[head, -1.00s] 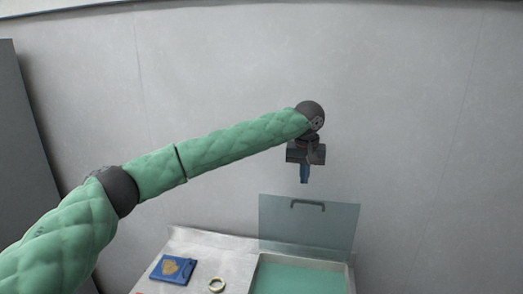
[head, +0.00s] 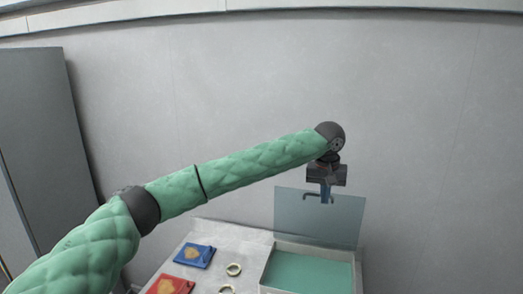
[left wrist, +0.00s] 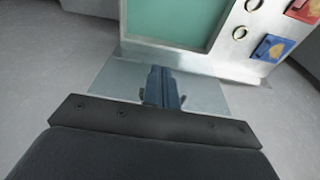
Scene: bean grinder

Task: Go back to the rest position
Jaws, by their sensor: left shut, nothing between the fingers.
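My left arm comes in from the left in the head view, and my left gripper (head: 326,194) hangs from its end, pointing down. Its blue fingers are shut with nothing between them; they also show in the left wrist view (left wrist: 162,88). In the head view the gripper overlaps the upper part of a raised clear lid (head: 318,222), near its dark handle. I cannot tell if it touches the lid. My right gripper is not in view.
The lid stands open at the back of a green-bottomed box (head: 308,272) on a light table (head: 222,236). To its left lie a blue packet (head: 195,256), a red packet (head: 170,285) and two pale rings (head: 233,269). A grey panel (head: 45,135) stands at far left.

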